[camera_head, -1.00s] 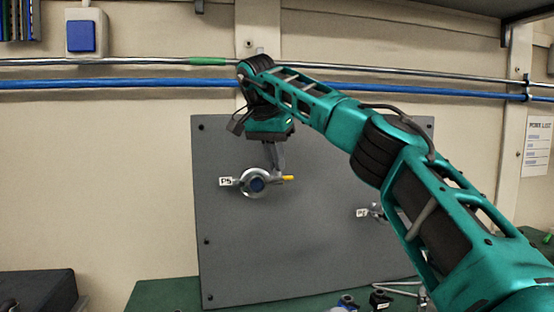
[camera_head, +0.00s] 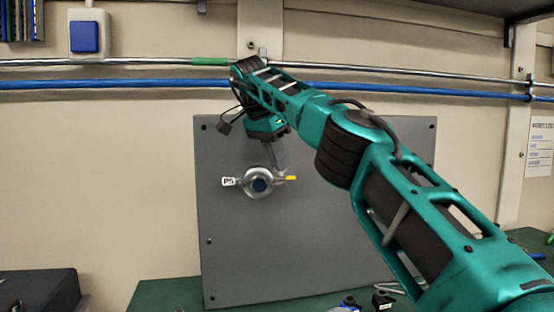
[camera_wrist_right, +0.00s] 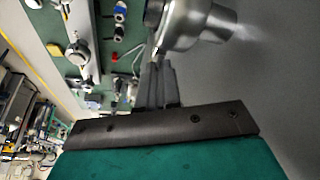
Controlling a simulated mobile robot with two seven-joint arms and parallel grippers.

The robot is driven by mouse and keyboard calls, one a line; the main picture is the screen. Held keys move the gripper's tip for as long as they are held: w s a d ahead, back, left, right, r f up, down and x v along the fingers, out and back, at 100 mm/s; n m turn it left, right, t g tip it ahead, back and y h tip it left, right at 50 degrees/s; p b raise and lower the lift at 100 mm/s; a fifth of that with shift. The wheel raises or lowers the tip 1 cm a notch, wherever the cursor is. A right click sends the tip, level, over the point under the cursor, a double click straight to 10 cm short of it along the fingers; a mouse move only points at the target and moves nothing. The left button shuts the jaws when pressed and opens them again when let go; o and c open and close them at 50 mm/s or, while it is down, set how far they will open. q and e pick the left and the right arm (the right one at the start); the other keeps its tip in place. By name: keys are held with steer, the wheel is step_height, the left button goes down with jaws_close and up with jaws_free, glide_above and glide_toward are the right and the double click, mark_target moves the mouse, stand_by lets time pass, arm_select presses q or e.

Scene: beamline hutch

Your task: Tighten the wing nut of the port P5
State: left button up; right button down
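In the right wrist view, the two grey fingers (camera_wrist_right: 158,68) lie close together beside the metal port body (camera_wrist_right: 190,25). The wing nut is not clearly visible at the fingertips, and their grip on it cannot be made out. My left gripper is out of view.
The grey panel (camera_head: 325,245) stands on a green bench (camera_head: 160,294). Small fittings (camera_head: 382,300) lie at its front right. A black case (camera_head: 40,290) is at lower left. A blue pipe (camera_head: 130,84) runs along the wall behind. My right arm covers the panel's right part.

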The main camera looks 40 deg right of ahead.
steer(key=c, duration=1.8)
jaws_free()
steer(key=shift+r, duration=0.1)
steer(key=shift+o, duration=1)
